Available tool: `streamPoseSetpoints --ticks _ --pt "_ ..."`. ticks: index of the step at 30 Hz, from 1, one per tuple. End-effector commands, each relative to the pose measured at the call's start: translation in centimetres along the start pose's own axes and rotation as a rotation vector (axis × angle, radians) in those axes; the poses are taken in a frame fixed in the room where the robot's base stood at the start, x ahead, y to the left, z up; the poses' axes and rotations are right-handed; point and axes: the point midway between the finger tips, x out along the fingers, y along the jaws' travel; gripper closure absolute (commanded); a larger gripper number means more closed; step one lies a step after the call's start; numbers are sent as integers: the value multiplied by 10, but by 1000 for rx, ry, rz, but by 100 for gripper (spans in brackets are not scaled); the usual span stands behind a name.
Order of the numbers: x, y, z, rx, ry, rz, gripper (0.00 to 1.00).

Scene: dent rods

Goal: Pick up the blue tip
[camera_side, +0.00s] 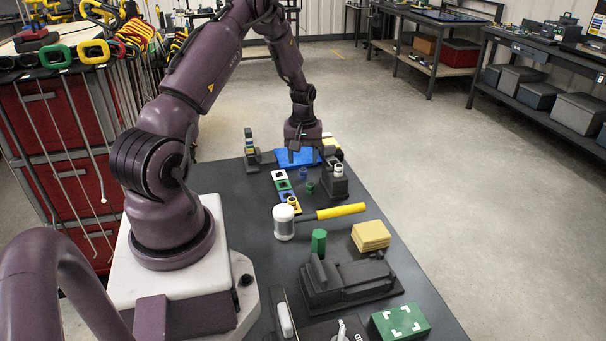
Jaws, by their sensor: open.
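A small blue tip (303,173) stands on the dark table, just in front of a blue mat (290,160). My gripper (305,156) points down above the far part of the table, over or near the mat. It is open, and I see nothing between its fingers. The blue tip appears just below the fingers in the picture; I cannot tell the exact height gap. A small green tip (310,187) stands close to the blue one. A white tip (338,169) sits on a dark holder (334,187) to the right.
A mallet with a yellow handle (340,211) lies nearer. A yellow block stack (370,236), a green hexagonal piece (319,241), a dark vise-like fixture (350,280) and a green box (399,322) fill the near table.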

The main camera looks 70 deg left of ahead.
Motion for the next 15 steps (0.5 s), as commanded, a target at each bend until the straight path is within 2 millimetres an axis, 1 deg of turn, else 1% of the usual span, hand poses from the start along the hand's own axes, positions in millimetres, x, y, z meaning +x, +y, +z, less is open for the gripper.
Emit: streamPoseSetpoints --ticks 4,9,12,15 --pt "15 0 -2 -2 -2 0 46" --pt "41 0 -6 0 -3 -1 46" --pt "50 1 -6 0 -2 0 46" --pt "53 1 -6 0 0 1 46"
